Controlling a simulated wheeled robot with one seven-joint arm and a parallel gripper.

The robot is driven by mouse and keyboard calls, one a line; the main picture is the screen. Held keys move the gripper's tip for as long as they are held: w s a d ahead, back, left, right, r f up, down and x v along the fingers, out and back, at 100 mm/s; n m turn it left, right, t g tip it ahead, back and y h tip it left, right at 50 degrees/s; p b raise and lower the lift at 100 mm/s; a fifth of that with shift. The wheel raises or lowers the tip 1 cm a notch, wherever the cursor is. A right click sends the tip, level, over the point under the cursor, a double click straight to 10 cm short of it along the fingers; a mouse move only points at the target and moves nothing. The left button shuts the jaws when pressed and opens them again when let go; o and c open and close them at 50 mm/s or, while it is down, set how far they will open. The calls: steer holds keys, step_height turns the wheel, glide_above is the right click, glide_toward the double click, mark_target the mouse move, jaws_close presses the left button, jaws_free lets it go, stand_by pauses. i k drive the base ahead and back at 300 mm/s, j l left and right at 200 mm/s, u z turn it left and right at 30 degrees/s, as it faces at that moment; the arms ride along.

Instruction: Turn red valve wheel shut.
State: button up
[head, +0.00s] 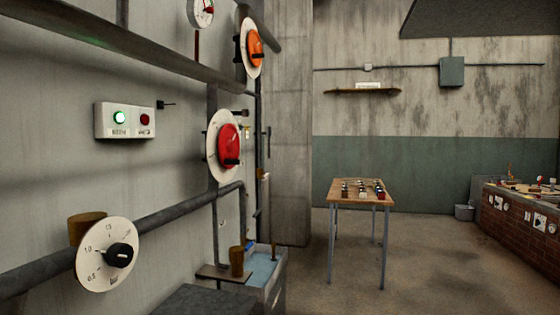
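The red valve wheel (228,146) is on the left wall, mounted in front of a round white plate (213,150). A dark handle or pointer sits on its face toward the lower right. An orange valve wheel (255,48) on a similar white plate is above it and to the right. My gripper is not in view.
A white dial with a black knob (119,255) is at the lower left by a thick pipe (170,213). A box with a lit green lamp (120,118) is on the wall. A water basin (262,270) stands below the red wheel. A wooden table (345,200) stands beyond; the floor (430,270) right of it is clear.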

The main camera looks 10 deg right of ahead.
mark_target(229, 140)
steer(key=i+l+z, duration=0.3)
steer(key=i, duration=0.6)
steer(key=i+z, duration=0.3)
steer(key=i, duration=0.6)
